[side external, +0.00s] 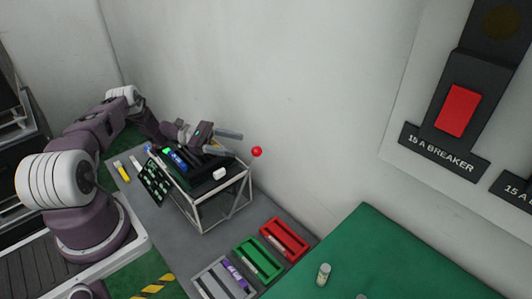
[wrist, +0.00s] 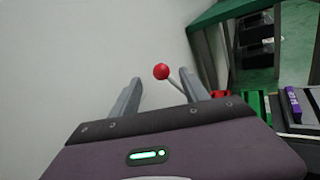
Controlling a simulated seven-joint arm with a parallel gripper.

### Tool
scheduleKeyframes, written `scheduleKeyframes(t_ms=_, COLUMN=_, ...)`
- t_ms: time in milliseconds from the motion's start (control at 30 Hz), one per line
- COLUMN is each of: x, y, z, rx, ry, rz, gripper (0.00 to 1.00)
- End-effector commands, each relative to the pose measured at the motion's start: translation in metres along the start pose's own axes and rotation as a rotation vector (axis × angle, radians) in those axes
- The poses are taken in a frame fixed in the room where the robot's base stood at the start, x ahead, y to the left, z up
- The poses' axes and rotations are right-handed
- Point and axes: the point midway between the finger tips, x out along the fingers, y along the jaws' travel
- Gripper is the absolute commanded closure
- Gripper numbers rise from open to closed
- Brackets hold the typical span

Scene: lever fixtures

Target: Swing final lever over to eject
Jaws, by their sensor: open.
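The lever shows a red ball knob (side external: 257,151) at the right end of the black fixture (side external: 207,180) in the side external view. In the wrist view the same red knob (wrist: 161,71) sits on a thin grey rod that runs down to the right. My gripper (side external: 240,143) is open, its two grey fingers pointing toward the knob. In the wrist view my gripper (wrist: 160,90) has the knob between its fingers in the picture, seemingly just beyond the tips. I see no contact. The base of the lever is hidden behind my gripper.
The fixture stands on a white frame (side external: 205,218) on a grey table. Red (side external: 284,239), green (side external: 258,258) and grey (side external: 222,280) trays lie in front of it. A wall rises close behind the fixture. A green table (side external: 385,260) is at the right.

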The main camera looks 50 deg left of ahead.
Motion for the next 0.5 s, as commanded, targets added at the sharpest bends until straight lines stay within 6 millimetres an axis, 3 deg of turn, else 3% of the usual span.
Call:
scheduleKeyframes(t_ms=67, x=-0.004, y=-0.003, z=-0.01, rx=-0.018, ry=-0.019, rz=0.036, gripper=0.47)
scheduleKeyframes(t_ms=167, x=0.007, y=-0.002, z=-0.01, rx=-0.021, ry=-0.024, rz=0.042, gripper=0.47)
scheduleKeyframes(t_ms=500, x=0.091, y=-0.001, z=-0.009, rx=-0.022, ry=-0.022, rz=0.035, gripper=0.47)
